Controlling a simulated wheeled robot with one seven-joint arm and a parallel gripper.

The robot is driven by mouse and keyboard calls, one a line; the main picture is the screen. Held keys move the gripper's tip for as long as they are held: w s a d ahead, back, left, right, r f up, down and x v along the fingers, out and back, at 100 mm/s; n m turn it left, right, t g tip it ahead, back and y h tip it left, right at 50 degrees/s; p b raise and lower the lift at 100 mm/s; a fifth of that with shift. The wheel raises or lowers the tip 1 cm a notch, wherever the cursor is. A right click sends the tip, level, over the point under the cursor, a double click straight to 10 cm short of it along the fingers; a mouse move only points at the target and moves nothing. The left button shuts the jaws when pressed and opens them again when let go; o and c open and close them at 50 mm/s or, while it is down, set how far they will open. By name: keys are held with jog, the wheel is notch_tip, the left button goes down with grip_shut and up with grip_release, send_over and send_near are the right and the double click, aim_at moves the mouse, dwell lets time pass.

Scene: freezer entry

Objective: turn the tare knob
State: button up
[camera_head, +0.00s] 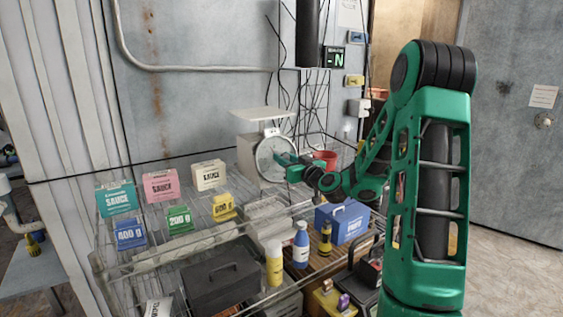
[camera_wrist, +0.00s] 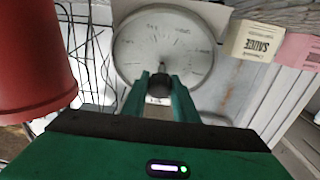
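The scale (camera_head: 247,151) stands at the back of the wire shelf, with a flat pale plate on top and a round white dial (camera_head: 270,160) on its front. The dial also fills the upper middle of the wrist view (camera_wrist: 190,55), with a thin needle. A dark round tare knob (camera_wrist: 160,86) shows at the dial's lower edge. My gripper (camera_wrist: 160,80) has one green finger on each side of it, and the knob fills the gap between the tips. In the head view my gripper (camera_head: 284,160) reaches the dial from the right and hides the knob.
A red bucket (camera_head: 325,160) stands close to the right of the gripper; it looms large in the wrist view (camera_wrist: 35,55). Sauce boxes (camera_head: 160,186) and weight-labelled blocks (camera_head: 179,220) sit left of the scale. Bottles (camera_head: 301,245) and a blue case (camera_head: 342,221) are below. Cables hang behind.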

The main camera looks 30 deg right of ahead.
jog(key=shift+a, duration=0.15)
jog(key=shift+m, duration=0.4)
jog(key=m+h, duration=0.2)
jog(key=m, duration=0.2)
jog(key=shift+r+m+g, duration=0.1)
jog(key=shift+m+g, duration=0.2)
jog(key=shift+m, duration=0.1)
jog(key=m+h, duration=0.1)
jog(key=m, duration=0.2)
jog(key=m+g+h, duration=0.1)
jog(key=m, duration=0.2)
jog(key=m+g, duration=0.1)
jog(key=m, duration=0.2)
jog(key=m+g+h, duration=0.1)
jog(key=m, duration=0.2)
jog(key=shift+d+m+g, duration=0.2)
jog(key=shift+m+g, duration=0.1)
jog(key=shift+g, duration=0.1)
jog(key=shift+m+g, duration=0.7)
jog(key=shift+m, duration=1.3)
jog(key=shift+f, duration=0.2)
